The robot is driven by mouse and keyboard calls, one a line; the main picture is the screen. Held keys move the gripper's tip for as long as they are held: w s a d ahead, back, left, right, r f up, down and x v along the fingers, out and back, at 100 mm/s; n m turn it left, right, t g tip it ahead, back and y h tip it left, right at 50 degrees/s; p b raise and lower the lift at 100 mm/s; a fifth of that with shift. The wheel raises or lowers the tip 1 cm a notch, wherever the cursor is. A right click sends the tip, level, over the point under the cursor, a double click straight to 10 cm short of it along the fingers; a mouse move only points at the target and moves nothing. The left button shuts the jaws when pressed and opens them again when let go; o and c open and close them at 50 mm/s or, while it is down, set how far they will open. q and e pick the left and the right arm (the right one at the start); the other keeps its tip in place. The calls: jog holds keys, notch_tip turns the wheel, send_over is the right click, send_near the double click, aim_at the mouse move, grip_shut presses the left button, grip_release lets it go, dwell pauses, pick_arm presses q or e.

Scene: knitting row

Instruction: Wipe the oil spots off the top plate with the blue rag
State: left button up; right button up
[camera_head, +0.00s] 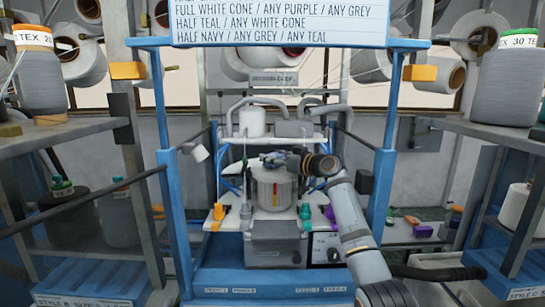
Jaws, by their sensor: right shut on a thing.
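My right gripper (274,160) reaches in from the lower right, bends left and sits over the top of a grey drum (272,190) in the middle of the knitting machine. It is shut on what looks like the blue rag, of which only a small dark bluish patch shows at the fingers. A pale plate (235,222) surrounds the drum's foot. The machine's top under the gripper is mostly hidden, so I cannot make out oil spots or tell if the rag touches it. My left gripper is not in view.
Blue posts (161,100) and side rails frame the machine. A white upper shelf (305,139) with a white cone (252,122) stands just behind the gripper. Yellow and teal fittings (305,216) stand around the drum. Shelves with yarn cones (509,85) flank both sides.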

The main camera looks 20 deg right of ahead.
aim_at(275, 154)
jog(key=r+p, duration=0.1)
jog(key=r, duration=0.1)
jog(key=r+p, duration=0.2)
jog(key=r, duration=0.1)
jog(key=shift+w+d+r, duration=0.3)
jog(key=shift+w+r, duration=0.05)
jog(key=shift+w, duration=0.05)
jog(key=shift+r, duration=0.2)
jog(key=shift+a, duration=0.1)
